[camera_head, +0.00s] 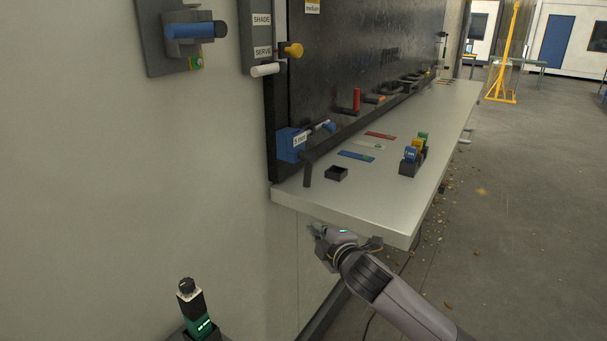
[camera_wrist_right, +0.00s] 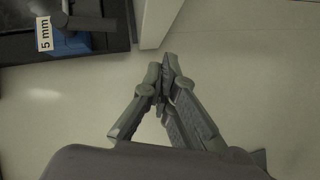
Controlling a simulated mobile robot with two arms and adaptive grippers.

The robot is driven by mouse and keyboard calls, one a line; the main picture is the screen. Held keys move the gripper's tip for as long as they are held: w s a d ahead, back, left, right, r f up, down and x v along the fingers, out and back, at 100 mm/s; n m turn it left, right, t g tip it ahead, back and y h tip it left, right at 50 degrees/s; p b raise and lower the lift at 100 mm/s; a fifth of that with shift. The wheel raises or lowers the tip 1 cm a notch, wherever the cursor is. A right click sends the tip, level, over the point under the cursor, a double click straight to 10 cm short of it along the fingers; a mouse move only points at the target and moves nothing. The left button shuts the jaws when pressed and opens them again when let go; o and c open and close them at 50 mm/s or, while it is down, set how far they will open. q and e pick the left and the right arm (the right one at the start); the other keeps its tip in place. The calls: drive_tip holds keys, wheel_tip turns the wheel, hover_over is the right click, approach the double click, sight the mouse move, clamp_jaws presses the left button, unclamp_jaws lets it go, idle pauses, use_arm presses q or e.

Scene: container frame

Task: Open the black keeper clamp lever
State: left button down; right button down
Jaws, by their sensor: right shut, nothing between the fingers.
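A blue clamp block (camera_head: 291,145) labelled "5 mm" sits at the lower left corner of the dark panel. A black lever (camera_head: 308,171) hangs down in front of it, over the left end of the shelf. The right wrist view shows the lever (camera_wrist_right: 85,17) at the upper left, beside the blue block (camera_wrist_right: 72,42). My right gripper (camera_head: 319,231) is below the shelf's front left edge, apart from the lever. Its fingertips (camera_wrist_right: 168,66) are together and empty, pointing up toward the shelf corner in the wrist view. My left gripper is not seen.
A grey wall (camera_head: 130,180) fills the left. Open floor (camera_head: 530,230) lies on the right.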

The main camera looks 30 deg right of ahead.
wheel_tip(320, 180, up, 10)
drive_tip(key=s+a+n+t, duration=0.2)
drive_tip(key=p, duration=0.4)
approach(305, 171)
drive_tip(key=w+a, duration=0.4)
drive_tip(key=shift+w+d+f+p, duration=0.3)
drive_tip(key=shift+w+d+p, duration=0.25)
drive_tip(key=shift+d, duration=0.3)
drive_tip(key=shift+w+d+f+p, duration=0.35)
drive_tip(key=shift+w+d, duration=0.3)
drive_tip(key=shift+d, duration=0.2)
drive_tip(key=shift+a, duration=0.1)
